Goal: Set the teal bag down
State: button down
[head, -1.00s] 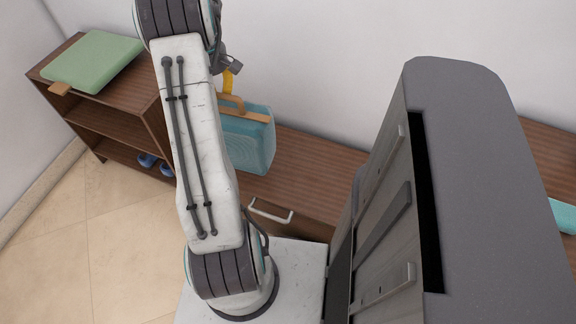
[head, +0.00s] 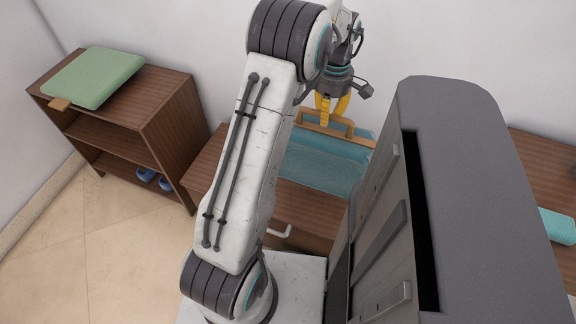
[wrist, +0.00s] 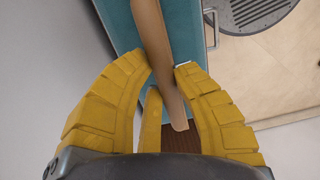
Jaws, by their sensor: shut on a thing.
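The teal bag (head: 320,166) has a tan handle (head: 312,125) on top. It is at or above the low wooden cabinet (head: 213,172), just left of the big grey unit. My gripper (head: 331,112) has yellow fingers and is shut on the handle from above. In the wrist view the handle (wrist: 156,48) runs between the fingertips (wrist: 163,68), with the teal bag (wrist: 119,25) behind it. My arm hides part of the bag's left side in the head view. I cannot tell whether the bag's underside touches the cabinet top.
A big dark grey unit (head: 480,170) stands close right of the bag. An open wooden shelf (head: 160,95) at left bears a green bag (head: 95,77) on top and blue shoes (head: 146,174) below. A teal object (head: 558,225) lies on the wooden surface at far right.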

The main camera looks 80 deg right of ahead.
jog(key=w+f, duration=0.2)
jog(key=w, duration=0.1)
jog(key=w+f, duration=0.2)
jog(key=w, duration=0.2)
jog(key=w+d+f+b, duration=0.1)
jog(key=w+f, duration=0.1)
jog(key=w, duration=0.2)
jog(key=shift+d+f, duration=0.1)
jog(key=shift+f, duration=2.4)
jog(key=c, duration=1.1)
grip_release()
jog(key=r, duration=0.8)
jog(key=r+p, duration=0.1)
jog(key=r, duration=0.3)
jog(key=shift+d+r, duration=0.1)
jog(key=shift+d, duration=0.15)
